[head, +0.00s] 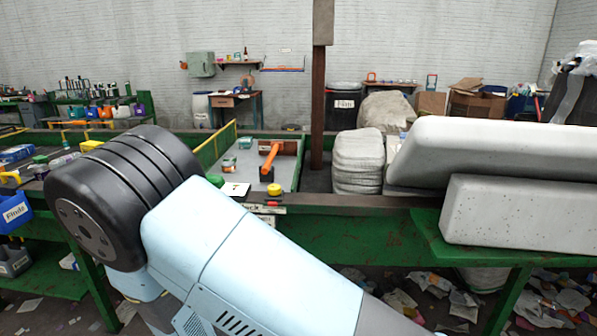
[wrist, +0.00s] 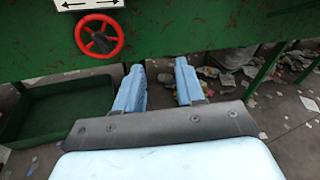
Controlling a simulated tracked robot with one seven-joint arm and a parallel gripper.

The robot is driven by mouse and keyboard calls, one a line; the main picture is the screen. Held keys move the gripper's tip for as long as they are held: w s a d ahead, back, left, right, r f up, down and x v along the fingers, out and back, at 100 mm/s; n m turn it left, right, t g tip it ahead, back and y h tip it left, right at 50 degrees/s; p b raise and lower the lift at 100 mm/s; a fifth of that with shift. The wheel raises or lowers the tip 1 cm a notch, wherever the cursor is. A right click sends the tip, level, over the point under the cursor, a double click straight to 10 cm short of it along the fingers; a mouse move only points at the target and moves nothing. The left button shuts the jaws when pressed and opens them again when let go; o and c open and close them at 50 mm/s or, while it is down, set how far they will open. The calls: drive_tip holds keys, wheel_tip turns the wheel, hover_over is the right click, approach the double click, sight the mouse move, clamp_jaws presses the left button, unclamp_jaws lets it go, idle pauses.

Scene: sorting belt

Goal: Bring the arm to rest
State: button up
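My arm, light blue with a black joint, crosses the lower left and middle of the head view. My gripper (wrist: 160,84) shows in the wrist view with its two light blue fingers apart and nothing between them. It is low, in front of the green side of the sorting belt (wrist: 190,40). The gripper is not visible in the head view. I cannot tell whether the fingers touch the belt's side.
A red handwheel (wrist: 99,36) is on the green side, left of my fingers. A green tray (wrist: 55,115) lies below it. In the head view, a blue bin (head: 14,212) hangs at the left and large grey blocks (head: 520,213) lie at the right. Paper scraps litter the floor.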

drive_tip(key=d+r+m+g+h, duration=0.1)
drive_tip(key=d+r+m+g, duration=0.5)
drive_tip(key=d+r+m, duration=0.45)
drive_tip(key=d+r+m+g+h, duration=0.1)
drive_tip(key=d+r+m+g, duration=0.65)
drive_tip(key=d, duration=0.65)
drive_tip(key=s+d+r+m+t+y, duration=0.1)
drive_tip(key=s+d+r+m+y, duration=0.3)
drive_tip(key=s+r+m, duration=0.3)
drive_tip(key=s+d+r+m+t+y, duration=0.2)
drive_tip(key=s+d+r+m+y, duration=0.3)
drive_tip(key=s+r+m, duration=0.3)
drive_tip(key=shift+d+r+m, duration=0.35)
drive_tip(key=shift+r+m, duration=0.05)
drive_tip(key=shift+r, duration=0.55)
drive_tip(key=shift+t, duration=0.25)
